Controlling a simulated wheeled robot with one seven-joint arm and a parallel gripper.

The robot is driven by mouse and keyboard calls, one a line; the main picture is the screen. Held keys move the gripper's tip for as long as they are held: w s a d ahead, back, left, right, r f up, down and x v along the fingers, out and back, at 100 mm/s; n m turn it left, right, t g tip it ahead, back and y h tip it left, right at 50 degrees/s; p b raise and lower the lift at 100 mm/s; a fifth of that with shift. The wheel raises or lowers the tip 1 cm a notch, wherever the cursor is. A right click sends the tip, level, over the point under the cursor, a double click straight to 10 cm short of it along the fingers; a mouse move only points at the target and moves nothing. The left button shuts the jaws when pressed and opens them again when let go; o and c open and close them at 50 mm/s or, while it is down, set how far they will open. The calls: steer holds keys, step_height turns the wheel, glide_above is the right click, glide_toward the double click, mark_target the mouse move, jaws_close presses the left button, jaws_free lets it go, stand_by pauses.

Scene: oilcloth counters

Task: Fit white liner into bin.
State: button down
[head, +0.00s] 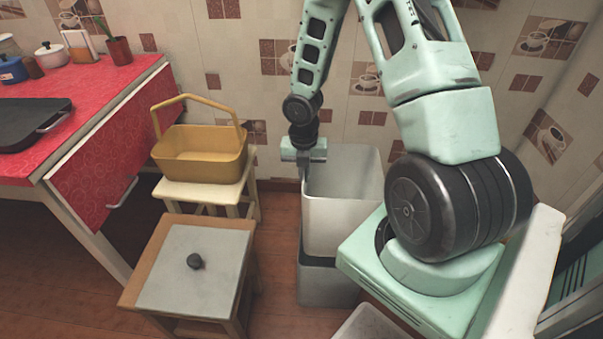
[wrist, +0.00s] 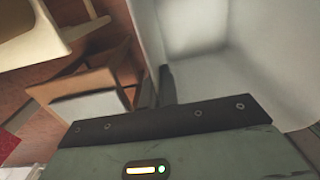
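The white liner (head: 345,213), an open-topped square tub, is upright directly above the grey bin (head: 325,288). Its lower edge meets the bin's dark rim in the picture; I cannot tell whether it is a little inside or just above. My gripper (head: 304,172) points down at the liner's left rim and appears shut on it, with its fingers on either side of the wall. In the wrist view the liner (wrist: 205,75) fills the right side, its wall running up to my gripper (wrist: 157,88). Most of the bin's opening is hidden by the liner.
A stool (head: 140,285) bears a pale lid with a dark knob (head: 195,262). A yellow basket (head: 200,150) stands on another stool behind. A red-covered counter (head: 105,95) is at the left. A white object (head: 370,325) is at the bottom edge. The tiled wall is close behind.

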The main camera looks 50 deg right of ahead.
steer(key=shift+f+b, duration=1.1)
steer(key=shift+f, duration=0.05)
step_height(320, 180, down, 20)
steer(key=b, duration=1.3)
stand_by(0.4)
steer(key=c, duration=1.6)
jaws_free()
step_height(320, 180, up, 18)
steer(key=p, duration=0.9)
steer(key=shift+w+a+f, duration=0.2)
steer(key=shift+f, duration=0.05)
